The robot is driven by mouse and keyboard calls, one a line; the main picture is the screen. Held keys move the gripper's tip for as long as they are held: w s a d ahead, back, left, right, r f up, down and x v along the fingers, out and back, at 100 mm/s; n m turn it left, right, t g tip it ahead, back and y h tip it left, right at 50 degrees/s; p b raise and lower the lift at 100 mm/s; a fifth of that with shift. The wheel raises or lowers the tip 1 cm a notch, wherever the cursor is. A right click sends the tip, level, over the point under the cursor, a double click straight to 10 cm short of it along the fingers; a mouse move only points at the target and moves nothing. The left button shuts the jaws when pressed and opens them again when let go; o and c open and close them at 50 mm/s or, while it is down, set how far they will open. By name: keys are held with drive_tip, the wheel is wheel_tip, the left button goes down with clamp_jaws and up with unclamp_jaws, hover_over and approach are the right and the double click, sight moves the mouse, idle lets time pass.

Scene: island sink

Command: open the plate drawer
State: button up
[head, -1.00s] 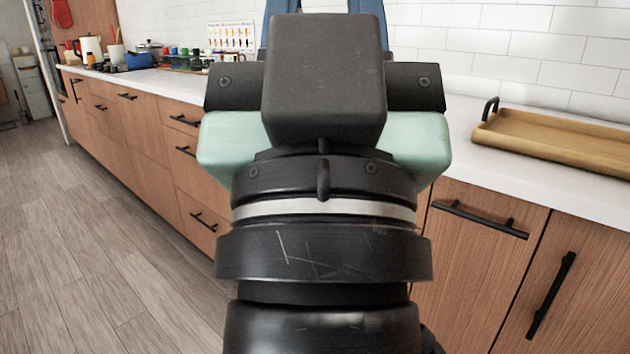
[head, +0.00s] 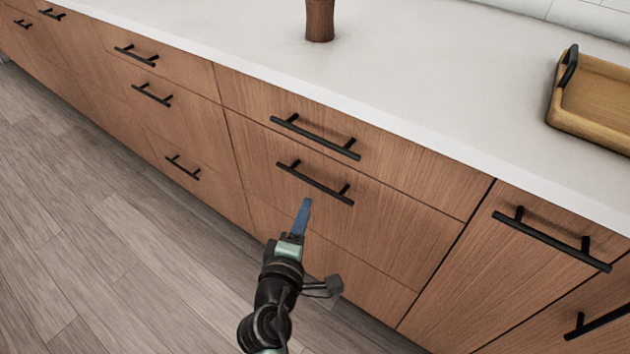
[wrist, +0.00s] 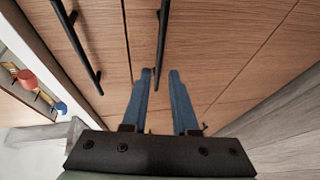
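A stack of wooden drawers fills the middle of the head view, all shut. The top drawer has a black bar handle (head: 315,137). The drawer below it (head: 390,220) has a similar bar handle (head: 315,183); which one holds plates cannot be seen. My gripper (head: 305,202) has blue fingers and points at this second handle from just below it. In the wrist view, the fingers (wrist: 160,74) are apart, and the second handle (wrist: 163,35) runs down to the gap between their tips. Contact cannot be told. The top handle (wrist: 76,45) lies to the left there.
A white countertop (head: 420,80) runs above the drawers, with a brown wooden object (head: 320,20) and a wooden tray (head: 590,105) on it. A cabinet front with a bar handle (head: 550,240) stands to the right. The wooden floor (head: 120,240) at left is clear.

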sight(315, 182)
drive_tip(key=b+x, duration=0.2)
drive_tip(key=x, duration=0.8)
clamp_jaws()
idle(1.2)
